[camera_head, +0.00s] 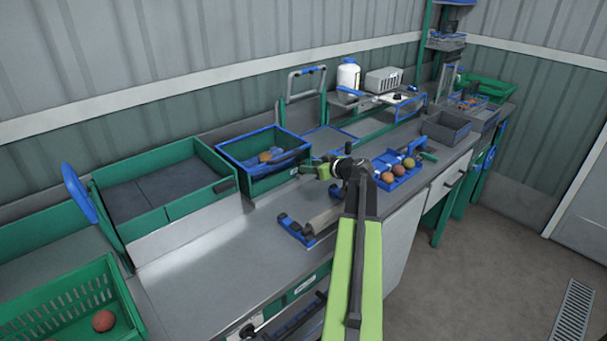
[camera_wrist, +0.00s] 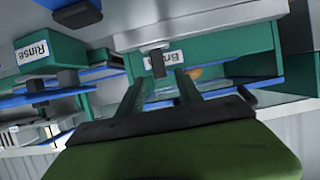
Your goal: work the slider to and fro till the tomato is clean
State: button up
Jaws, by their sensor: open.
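A blue-rimmed green box (camera_head: 240,171) stands against the back of the counter. A reddish-brown tomato (camera_head: 265,157) lies in it beside a blue part. My gripper (camera_head: 312,169) is just right of this box, pointing left. In the wrist view, which looks tipped over, my gripper (camera_wrist: 160,88) is open with nothing between its fingers. Beyond the fingers is a green front with a "Brush" label (camera_wrist: 172,58) and a dark knob (camera_wrist: 157,63), perhaps the slider's handle. The tomato (camera_wrist: 207,72) shows partly behind, on blue. Whether it is clean is unclear.
A green block labelled "Rinse" (camera_wrist: 40,53) is left in the wrist view. A blue rack (camera_head: 397,180) holds 3 coloured balls right of my arm. A grey roller (camera_head: 322,220) in a blue frame lies in front. The counter at left front is clear.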

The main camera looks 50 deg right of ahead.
jog(key=x, duration=0.3)
jog(key=shift+w+b, duration=0.1)
jog(key=shift+b, duration=0.25)
grip_shut()
dwell(1.0)
